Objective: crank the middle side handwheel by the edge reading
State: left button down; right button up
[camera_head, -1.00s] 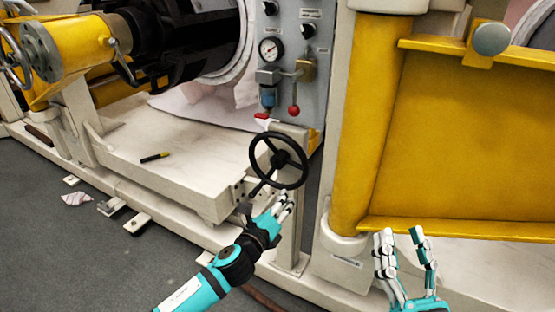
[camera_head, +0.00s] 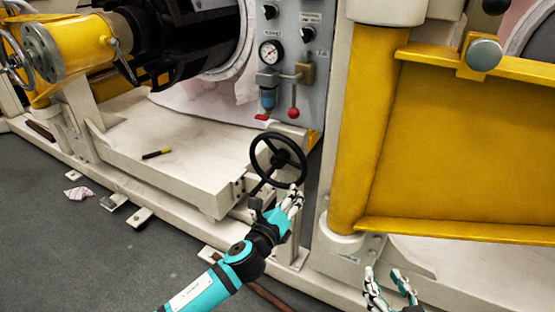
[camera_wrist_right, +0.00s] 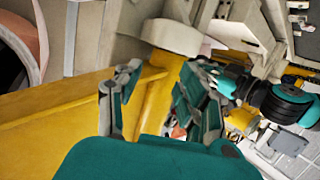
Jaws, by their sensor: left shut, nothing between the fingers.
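The black handwheel (camera_head: 278,139) stands on its post at the side of the machine, below the gauge panel. It has three spokes and a crank handle at its lower left. My left gripper (camera_head: 297,193) is just below and right of the wheel's lower rim. It is shut with nothing in it, and whether it touches the wheel cannot be told. My right gripper (camera_head: 384,275) is open and empty at the bottom of the head view, in front of the machine's white base. It also shows open in the right wrist view (camera_wrist_right: 160,75).
A grey panel (camera_head: 290,50) with a round gauge (camera_head: 271,52), black knobs and a red-tipped lever (camera_head: 293,112) rises behind the wheel. A yellow post (camera_head: 368,130) and yellow panel (camera_head: 470,150) stand to the right. A marker (camera_head: 157,154) lies on the white base.

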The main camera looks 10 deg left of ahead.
jog(key=s+d+f+g+h+p, duration=0.2)
jog(key=s+d+f+g+p, duration=0.1)
jog(key=s+f+g, duration=0.4)
jog(key=s+d+f+g+h+p, duration=0.1)
jog(key=s+d+f+g+p, duration=0.15)
jog(key=s+f+g, duration=0.4)
jog(key=shift+m+t, duration=0.3)
jog(key=shift+t, duration=0.35)
jog(key=shift+s+f+p, duration=0.15)
jog(key=shift+f+p, duration=0.65)
jog(key=shift+f, duration=0.45)
jog(key=shift+s+f+p, duration=0.1)
jog(key=shift+f+p, duration=0.65)
jog(key=shift+f, duration=0.5)
